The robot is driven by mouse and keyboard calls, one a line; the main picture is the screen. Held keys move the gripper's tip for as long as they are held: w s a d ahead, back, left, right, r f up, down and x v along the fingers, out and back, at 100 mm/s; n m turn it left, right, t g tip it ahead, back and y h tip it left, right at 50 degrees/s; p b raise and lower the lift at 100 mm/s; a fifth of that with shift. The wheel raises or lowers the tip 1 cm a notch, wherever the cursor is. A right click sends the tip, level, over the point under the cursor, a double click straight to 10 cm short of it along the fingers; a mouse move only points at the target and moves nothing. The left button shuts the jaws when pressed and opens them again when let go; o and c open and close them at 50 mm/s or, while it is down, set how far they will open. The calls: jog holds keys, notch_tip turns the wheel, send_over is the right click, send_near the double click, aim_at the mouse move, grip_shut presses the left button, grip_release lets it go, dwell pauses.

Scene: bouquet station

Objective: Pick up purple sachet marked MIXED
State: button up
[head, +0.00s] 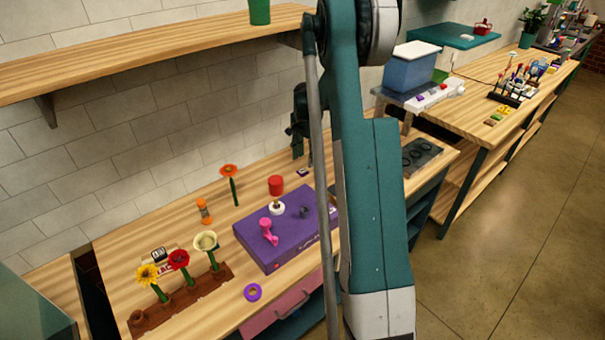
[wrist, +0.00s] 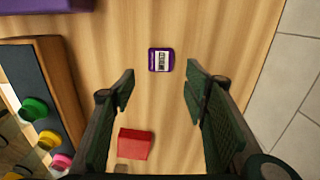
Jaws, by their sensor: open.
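The purple sachet (wrist: 161,60) lies flat on the wooden bench in the wrist view. It has a white label with dark print too small to read. It also shows small in the head view (head: 303,173), right behind the purple box. My gripper (wrist: 160,86) is open and empty. In the wrist view the sachet lies just beyond the fingertips, roughly in line with the gap between them. In the head view my gripper (head: 298,150) points down above the bench near the sachet.
A red block (wrist: 135,144) lies near the left finger. A wooden-sided case (wrist: 62,75) with coloured round pieces stands at left. The purple box (head: 285,240) bears several items. A flower holder (head: 190,300) is at front left.

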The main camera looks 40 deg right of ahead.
aim_at(304, 170)
jog(key=shift+f, duration=0.3)
jog(key=shift+f, duration=0.1)
jog(key=shift+f, duration=2.5)
jog(key=c, duration=0.8)
